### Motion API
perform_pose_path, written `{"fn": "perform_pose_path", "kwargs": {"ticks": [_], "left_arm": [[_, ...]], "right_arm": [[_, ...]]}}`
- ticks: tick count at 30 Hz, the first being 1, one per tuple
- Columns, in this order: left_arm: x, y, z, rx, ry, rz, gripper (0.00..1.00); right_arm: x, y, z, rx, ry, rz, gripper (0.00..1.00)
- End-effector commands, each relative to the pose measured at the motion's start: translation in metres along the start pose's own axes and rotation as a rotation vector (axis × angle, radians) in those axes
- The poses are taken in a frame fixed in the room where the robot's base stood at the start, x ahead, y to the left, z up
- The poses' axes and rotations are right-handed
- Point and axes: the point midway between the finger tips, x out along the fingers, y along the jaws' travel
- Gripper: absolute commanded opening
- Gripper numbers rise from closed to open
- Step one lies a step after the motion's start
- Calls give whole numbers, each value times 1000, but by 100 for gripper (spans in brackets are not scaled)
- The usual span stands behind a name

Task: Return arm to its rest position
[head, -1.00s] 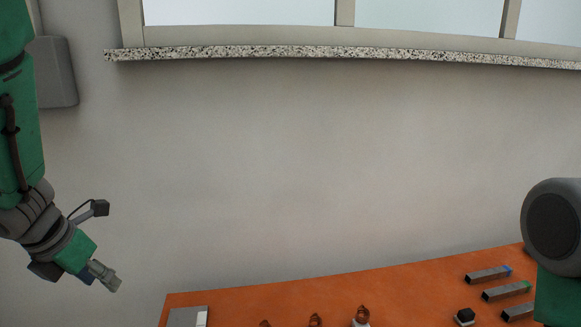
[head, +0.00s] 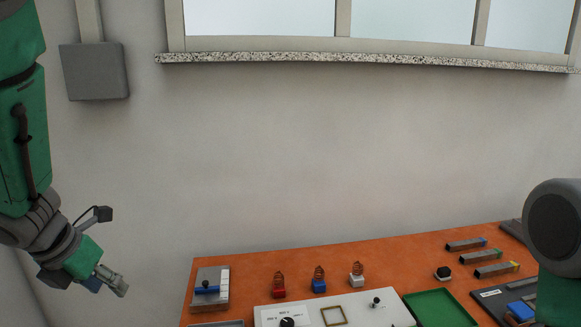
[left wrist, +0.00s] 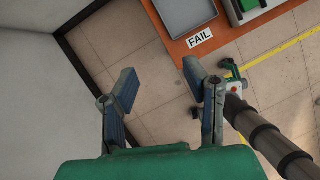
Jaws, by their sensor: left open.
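My left arm comes in from the left in the head view. Its gripper (head: 114,283) hangs in the air to the left of the orange table (head: 236,264), apart from it. In the left wrist view the two fingers (left wrist: 158,92) are spread wide with nothing between them, above the tiled floor. My right arm shows as a rounded grey and green link at the right edge of the head view. Its gripper is out of view.
The table holds a white control panel (head: 328,312), red (head: 279,290), blue (head: 319,284) and white (head: 357,279) coil pieces, a green tray (head: 440,308) and several bars. A "FAIL" label (left wrist: 200,38) and grey tray (left wrist: 187,14) show in the wrist view. A wall stands behind.

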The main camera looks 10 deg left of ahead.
Motion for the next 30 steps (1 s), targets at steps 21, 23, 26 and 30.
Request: {"fn": "perform_pose_path", "kwargs": {"ticks": [21, 23, 26, 30], "left_arm": [[247, -66, -166, -1478, 151, -44, 41], [280, -72, -201, -1737, 168, 3, 41], [324, -78, -261, -2160, 166, 117, 41], [362, -81, -334, -2643, 87, 303, 41]], "right_arm": [[117, -1, 6, 0, 0, 0, 31], [136, -1, 7, 0, 0, 0, 31], [165, -1, 9, 0, 0, 0, 31], [196, -2, 10, 0, 0, 0, 31]]}}
